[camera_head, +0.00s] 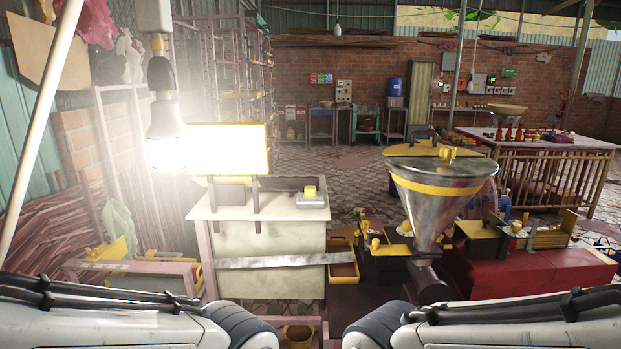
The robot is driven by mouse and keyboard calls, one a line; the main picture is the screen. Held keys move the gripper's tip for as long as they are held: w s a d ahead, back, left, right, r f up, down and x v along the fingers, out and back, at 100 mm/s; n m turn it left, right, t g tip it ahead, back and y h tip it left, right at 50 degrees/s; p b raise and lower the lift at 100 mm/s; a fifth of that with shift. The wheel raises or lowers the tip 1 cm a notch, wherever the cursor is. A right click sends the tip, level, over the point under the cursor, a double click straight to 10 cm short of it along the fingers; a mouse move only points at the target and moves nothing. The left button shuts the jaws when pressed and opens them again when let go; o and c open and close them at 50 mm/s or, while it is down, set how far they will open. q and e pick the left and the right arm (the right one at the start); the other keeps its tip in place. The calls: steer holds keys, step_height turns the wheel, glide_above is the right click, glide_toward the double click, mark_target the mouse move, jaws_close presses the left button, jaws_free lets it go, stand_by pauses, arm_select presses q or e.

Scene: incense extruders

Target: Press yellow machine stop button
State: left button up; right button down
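A machine with a steel funnel hopper (436,205) stands right of centre, with a yellow band and a partly yellow lid. Yellow parts (390,250) sit low at its left. A pale box-shaped cabinet (268,255) stands left of it. On its top, at the right, is a small grey box with a yellow piece (310,191). A bright yellow-edged panel (229,149) rises behind. I cannot tell which part is the stop button. My two arms show at the bottom left and right corners, but neither gripper is in view.
A bright hanging lamp (165,105) glares at the left. A red base (530,270) with more machine parts is at the right. A railed wooden table (545,144) stands behind it. A yellow bucket (299,335) is low in front. Paved floor (335,168) is open at the back.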

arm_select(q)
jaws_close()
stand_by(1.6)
